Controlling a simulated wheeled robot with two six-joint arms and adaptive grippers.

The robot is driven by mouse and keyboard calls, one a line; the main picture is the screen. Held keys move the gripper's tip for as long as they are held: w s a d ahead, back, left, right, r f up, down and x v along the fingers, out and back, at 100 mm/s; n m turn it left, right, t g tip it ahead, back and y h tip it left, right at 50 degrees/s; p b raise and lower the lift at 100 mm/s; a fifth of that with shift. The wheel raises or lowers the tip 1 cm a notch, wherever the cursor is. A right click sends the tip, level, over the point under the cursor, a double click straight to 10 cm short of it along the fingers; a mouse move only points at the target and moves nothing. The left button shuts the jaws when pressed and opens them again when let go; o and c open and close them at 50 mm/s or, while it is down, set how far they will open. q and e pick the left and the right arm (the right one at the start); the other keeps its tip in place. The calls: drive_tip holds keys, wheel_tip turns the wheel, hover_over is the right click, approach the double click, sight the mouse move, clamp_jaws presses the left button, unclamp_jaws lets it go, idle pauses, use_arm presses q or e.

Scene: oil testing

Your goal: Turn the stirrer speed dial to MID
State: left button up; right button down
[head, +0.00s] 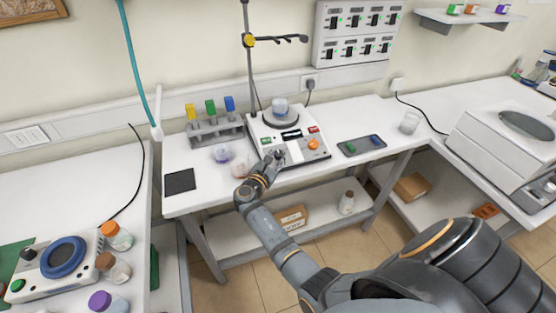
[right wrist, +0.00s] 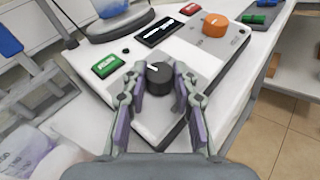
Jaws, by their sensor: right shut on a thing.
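The stirrer (head: 305,150) stands on the white bench, with a beaker (head: 281,107) on its top plate. In the right wrist view its front panel (right wrist: 184,55) carries a dark round dial (right wrist: 158,75) with a white pointer mark, a green button (right wrist: 107,66), a dark display and an orange knob (right wrist: 215,24). My right gripper (right wrist: 160,85) is shut on the dark dial, one finger on each side. It also shows in the head view (head: 276,157) at the stirrer's front left. The lettering around the dial is too small to read. My left gripper is out of view.
A rack (head: 215,131) with yellow, green and blue pieces stands left of the stirrer, with clear containers (head: 221,153) in front of it. A dark tray (head: 361,146) lies to the right. A stand pole (head: 249,60) rises behind the stirrer.

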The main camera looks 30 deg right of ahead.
sight(277, 156)
drive_tip(key=shift+w+m+g+h+b, duration=0.1)
drive_tip(key=shift+m+g+h+b, duration=0.2)
drive_tip(key=shift+m+g, duration=0.4)
drive_tip(key=shift+g, duration=0.3)
drive_tip(key=c, duration=1)
unclamp_jaws()
drive_tip(key=shift+r, duration=0.15)
wheel_tip(277, 156, up, 10)
drive_tip(key=shift+f, duration=0.1)
